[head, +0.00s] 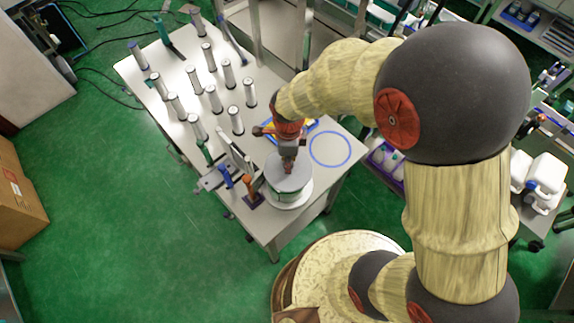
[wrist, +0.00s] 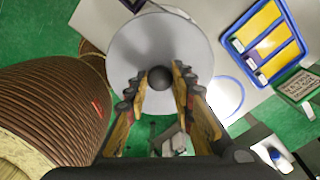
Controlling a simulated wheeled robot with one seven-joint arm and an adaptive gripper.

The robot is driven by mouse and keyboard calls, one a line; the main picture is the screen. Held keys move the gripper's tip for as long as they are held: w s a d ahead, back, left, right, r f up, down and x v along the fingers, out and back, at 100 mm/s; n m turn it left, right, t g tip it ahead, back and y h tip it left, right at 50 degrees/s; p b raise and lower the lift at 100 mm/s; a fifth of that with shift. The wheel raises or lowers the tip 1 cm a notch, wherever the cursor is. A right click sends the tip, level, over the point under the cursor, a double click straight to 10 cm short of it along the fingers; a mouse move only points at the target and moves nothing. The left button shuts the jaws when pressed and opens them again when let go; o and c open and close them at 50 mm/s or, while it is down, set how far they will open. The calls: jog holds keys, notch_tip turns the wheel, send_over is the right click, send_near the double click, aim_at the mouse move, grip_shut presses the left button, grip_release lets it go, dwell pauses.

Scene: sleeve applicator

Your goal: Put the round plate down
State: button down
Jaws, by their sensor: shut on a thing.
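The round plate (wrist: 130,50) is a light grey disc with a dark round knob (wrist: 160,77) at its middle. My gripper (wrist: 165,80) is shut on this knob, with a finger on each side. In the head view the plate (head: 280,184) is below my gripper (head: 288,168), at the table's near end, over a greenish-white round body (head: 289,197) on a wider white base. I cannot tell whether the plate touches that body. A blue ring (head: 349,155) is marked on the bare table to the right of the plate; part of it shows in the wrist view (wrist: 240,92).
Several upright grey cylinders (head: 228,75) stand on the white table (head: 165,55). A blue tray with yellow panels (wrist: 262,38) lies beside the ring. A tall grey panel and a blue-handled tool (head: 226,177) stand left of the plate. The tabletop inside the ring is clear.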

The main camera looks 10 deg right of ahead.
jog(key=shift+w+a+f, duration=0.2)
jog(key=shift+w+f, duration=0.1)
jog(key=shift+f, duration=1.55)
jog(key=shift+f+b, duration=0.2)
jog(key=shift+b, duration=0.1)
jog(key=c, duration=1.5)
grip_release()
notch_tip(320, 180, up, 12)
jog(key=shift+r+p, duration=0.25)
jog(key=shift+p, duration=0.5)
